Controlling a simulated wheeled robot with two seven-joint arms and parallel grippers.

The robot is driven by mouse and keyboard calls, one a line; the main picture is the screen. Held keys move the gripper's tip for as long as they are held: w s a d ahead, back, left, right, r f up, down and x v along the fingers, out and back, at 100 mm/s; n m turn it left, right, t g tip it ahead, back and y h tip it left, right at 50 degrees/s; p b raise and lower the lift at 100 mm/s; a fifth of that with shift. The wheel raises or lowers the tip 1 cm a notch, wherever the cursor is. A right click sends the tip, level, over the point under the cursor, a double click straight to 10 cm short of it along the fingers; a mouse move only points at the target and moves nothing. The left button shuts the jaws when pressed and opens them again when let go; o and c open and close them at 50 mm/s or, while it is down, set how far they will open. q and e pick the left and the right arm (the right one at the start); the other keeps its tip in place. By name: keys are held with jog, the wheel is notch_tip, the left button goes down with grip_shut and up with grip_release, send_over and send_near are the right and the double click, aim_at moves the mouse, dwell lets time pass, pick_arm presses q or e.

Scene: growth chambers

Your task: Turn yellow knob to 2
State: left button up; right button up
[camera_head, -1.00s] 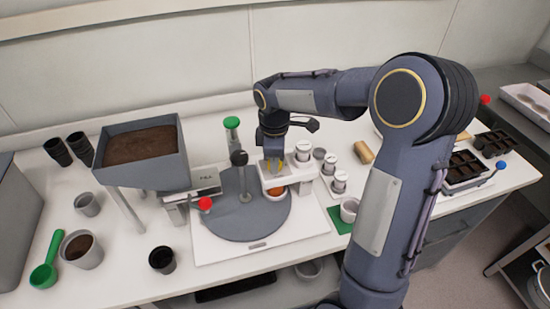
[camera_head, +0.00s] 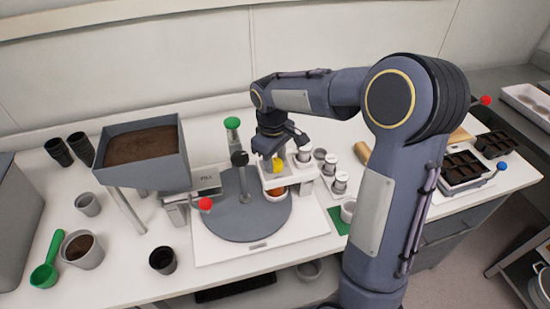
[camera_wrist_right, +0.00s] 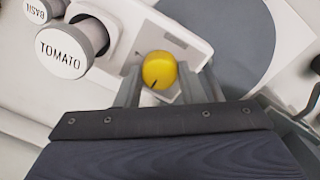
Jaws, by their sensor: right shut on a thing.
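The yellow knob (camera_wrist_right: 158,70) sits on a white housing (camera_wrist_right: 178,42), with a short dark pointer line at its edge toward the lower left in the right wrist view. In the head view the knob (camera_head: 279,165) shows just beside my right gripper (camera_head: 272,158). My right gripper (camera_wrist_right: 160,84) has one finger on each side of the knob and is shut on it. No scale numbers can be read around the knob. My left gripper is not in view.
Beside the housing stand white-capped jars, one labelled TOMATO (camera_wrist_right: 62,52). A grey turntable (camera_head: 225,215) lies below, with a green-topped post (camera_head: 232,124) behind it. A soil hopper (camera_head: 142,150) and a red ball lever (camera_head: 205,204) stand to the left.

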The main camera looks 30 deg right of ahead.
dwell(0.4)
jog(key=o, duration=1)
jog(key=r, duration=0.8)
jog(key=shift+a, duration=0.2)
jog(key=shift+f, duration=0.1)
jog(key=shift+s, duration=0.15)
jog(key=s+a+f+m+t+y, duration=0.1)
jog(key=s+a+m+t+y, duration=0.1)
jog(key=s, duration=0.9)
jog(key=s+a+f+m+t+y, duration=0.2)
jog(key=s+a+m+t, duration=0.1)
jog(key=s, duration=0.8)
jog(key=shift+s+a+f+m, duration=0.2)
jog(key=shift+a+m, duration=0.3)
jog(key=shift+a, duration=0.5)
